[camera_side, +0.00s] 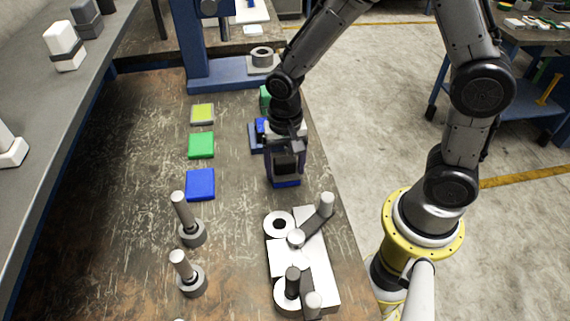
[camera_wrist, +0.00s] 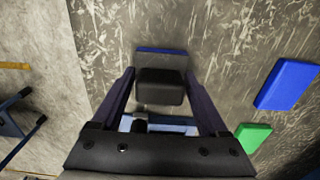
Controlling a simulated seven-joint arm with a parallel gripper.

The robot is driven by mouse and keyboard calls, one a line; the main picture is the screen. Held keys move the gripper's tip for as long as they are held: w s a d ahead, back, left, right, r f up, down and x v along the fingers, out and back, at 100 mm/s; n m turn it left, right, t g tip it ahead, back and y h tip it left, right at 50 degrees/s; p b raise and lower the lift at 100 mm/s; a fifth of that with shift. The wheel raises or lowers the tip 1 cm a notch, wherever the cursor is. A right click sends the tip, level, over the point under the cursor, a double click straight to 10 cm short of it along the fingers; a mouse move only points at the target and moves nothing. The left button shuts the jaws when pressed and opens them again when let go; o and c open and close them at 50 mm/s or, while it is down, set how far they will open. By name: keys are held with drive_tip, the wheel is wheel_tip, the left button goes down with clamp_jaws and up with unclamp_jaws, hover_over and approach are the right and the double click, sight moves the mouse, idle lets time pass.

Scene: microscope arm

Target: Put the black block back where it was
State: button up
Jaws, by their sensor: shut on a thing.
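The black block (camera_side: 286,162) is between the fingers of my gripper (camera_side: 285,171), which is shut on it. In the wrist view the block (camera_wrist: 160,88) shows as a dark, rounded shape between the two fingers (camera_wrist: 160,76). A blue piece (camera_side: 286,183) shows just below the fingertips, near the table's right edge. In the wrist view a grey surface (camera_wrist: 161,62) with a blue edge lies beyond the block. I cannot tell whether the block touches what is under it.
Blue (camera_side: 200,184), green (camera_side: 201,145) and yellow (camera_side: 202,114) pads lie left of my gripper. A white fixture (camera_side: 318,262) with posts stands in front, with two posts (camera_side: 183,219) (camera_side: 181,270) to its left. A blue stand (camera_side: 193,55) is behind. Bare tabletop lies between pads and gripper.

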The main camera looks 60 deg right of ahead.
sight(285, 159)
drive_tip(key=o, duration=1.3)
drive_tip(key=shift+f, duration=0.15)
wheel_tip(285, 159, up, 11)
drive_tip(key=shift+r, duration=0.2)
drive_tip(key=shift+s+d+r+n+t, duration=1)
drive_tip(key=shift+s+r+n, duration=0.4)
drive_tip(key=shift+s, duration=1.05)
drive_tip(key=shift+s+d+r+n+t, duration=0.85)
drive_tip(key=shift+s+d+r+n, duration=0.55)
drive_tip(key=shift+s, duration=1)
drive_tip(key=shift+s+d+r+n+t, duration=0.9)
drive_tip(key=shift+s+n, duration=0.8)
drive_tip(key=shift+s, duration=0.75)
